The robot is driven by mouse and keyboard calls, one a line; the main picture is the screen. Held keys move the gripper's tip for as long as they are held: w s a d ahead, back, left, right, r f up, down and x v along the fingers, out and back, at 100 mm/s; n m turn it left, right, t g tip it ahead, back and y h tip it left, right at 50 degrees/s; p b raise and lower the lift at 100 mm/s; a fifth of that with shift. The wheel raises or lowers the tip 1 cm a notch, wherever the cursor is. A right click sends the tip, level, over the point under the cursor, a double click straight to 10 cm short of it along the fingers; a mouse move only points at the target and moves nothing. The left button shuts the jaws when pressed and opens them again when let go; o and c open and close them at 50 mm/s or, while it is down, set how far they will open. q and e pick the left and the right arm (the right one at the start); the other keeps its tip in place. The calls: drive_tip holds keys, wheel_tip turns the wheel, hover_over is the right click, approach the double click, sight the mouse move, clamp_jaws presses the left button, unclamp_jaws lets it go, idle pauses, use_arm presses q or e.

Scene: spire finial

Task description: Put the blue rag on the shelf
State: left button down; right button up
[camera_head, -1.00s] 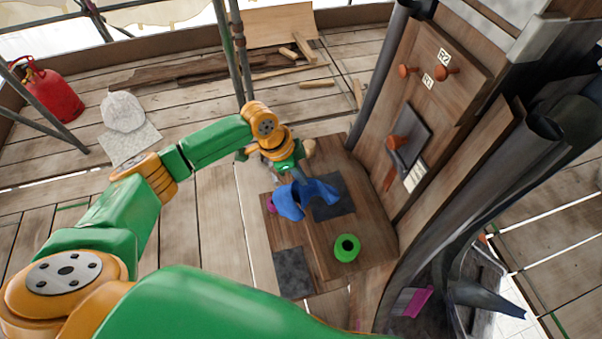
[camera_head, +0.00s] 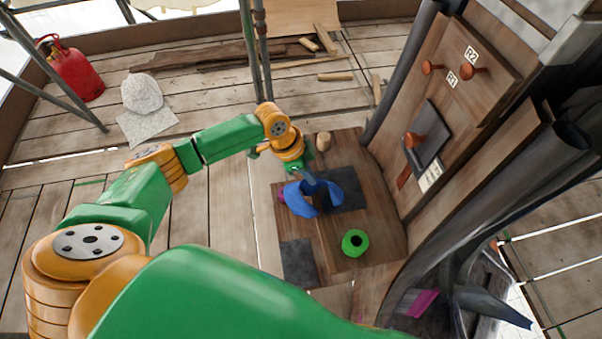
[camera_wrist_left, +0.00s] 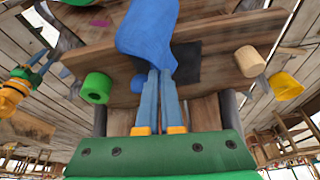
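The blue rag (camera_head: 322,194) hangs draped from the fingertips of my left gripper (camera_head: 299,176), over the wooden shelf (camera_head: 372,222). In the left wrist view the two fingers (camera_wrist_left: 160,75) are close together and the rag (camera_wrist_left: 148,30) is pinched at their tips. The rag covers part of a dark square on the shelf (camera_wrist_left: 215,38). I cannot tell whether its lower edge touches the board.
A green roll (camera_head: 355,242), a pale wooden cylinder (camera_head: 323,141) and a second dark square (camera_head: 298,262) are on the shelf. A magenta item shows partly behind the rag. A wall panel with orange pegs (camera_head: 414,140) rises to the right.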

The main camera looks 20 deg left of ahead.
use_arm(q)
drive_tip(key=s+a+f+b, duration=0.2)
drive_tip(key=f+b, duration=0.5)
drive_tip(key=f, duration=0.5)
drive_tip(key=s+a+f+b, duration=0.1)
drive_tip(key=s+f+b, duration=0.2)
drive_tip(key=f+b, duration=0.4)
wheel_tip(320, 180, down, 6)
drive_tip(key=shift+s+a+f+b, duration=0.15)
drive_tip(key=shift+s+a+b, duration=0.15)
drive_tip(key=shift+a, duration=0.1)
